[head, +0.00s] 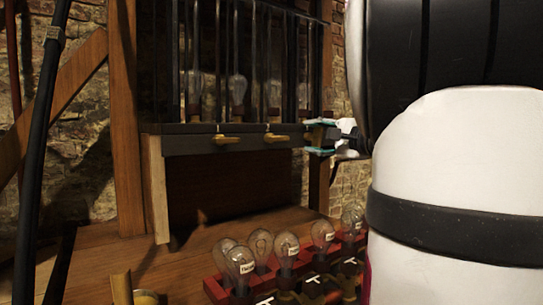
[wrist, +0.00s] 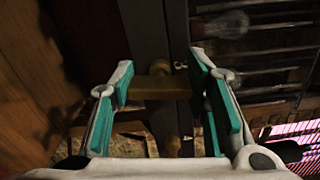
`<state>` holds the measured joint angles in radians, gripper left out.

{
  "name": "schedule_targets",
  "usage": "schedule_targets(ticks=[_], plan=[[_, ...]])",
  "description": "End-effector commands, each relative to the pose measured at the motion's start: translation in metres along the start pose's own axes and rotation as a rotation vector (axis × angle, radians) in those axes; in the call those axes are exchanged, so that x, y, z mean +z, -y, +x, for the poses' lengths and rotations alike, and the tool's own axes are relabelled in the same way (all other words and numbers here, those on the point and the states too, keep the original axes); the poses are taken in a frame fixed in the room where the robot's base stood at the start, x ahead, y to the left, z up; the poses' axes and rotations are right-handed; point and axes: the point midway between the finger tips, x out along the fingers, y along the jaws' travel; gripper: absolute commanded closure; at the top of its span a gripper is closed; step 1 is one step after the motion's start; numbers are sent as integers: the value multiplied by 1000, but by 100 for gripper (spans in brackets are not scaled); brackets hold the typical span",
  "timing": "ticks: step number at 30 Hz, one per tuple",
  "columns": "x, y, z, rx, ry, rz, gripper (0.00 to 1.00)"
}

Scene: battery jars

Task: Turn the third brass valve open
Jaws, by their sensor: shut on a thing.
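Two brass valves show in the head view, the left one (head: 226,139) and the middle one (head: 276,137). They sit along the dark rail (head: 190,145) below the glass-fronted rack, handles lying roughly along the rail. My gripper (head: 322,136) is at the rail's right end, where it hides the third valve in that view. In the wrist view my gripper (wrist: 161,62) has its teal pads on either side of the third valve's brass handle (wrist: 160,88), shut on it. The handle spans between the pads, crosswise to the rail. Its exact angle is unclear in the head view.
A wooden post (head: 125,120) and dark pipe (head: 42,130) stand at left. My white arm covers the right side of the head view.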

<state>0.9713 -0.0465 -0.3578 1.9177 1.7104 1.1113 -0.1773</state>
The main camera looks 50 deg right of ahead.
Motion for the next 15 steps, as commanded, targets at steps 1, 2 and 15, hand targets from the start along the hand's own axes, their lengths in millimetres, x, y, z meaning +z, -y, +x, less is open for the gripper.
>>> schedule_targets(ticks=[1,2,15], plan=[[0,-5,0,0,3,-29,85],[0,-5,0,1,3,-46,85],[0,-2,0,2,2,-172,85]])
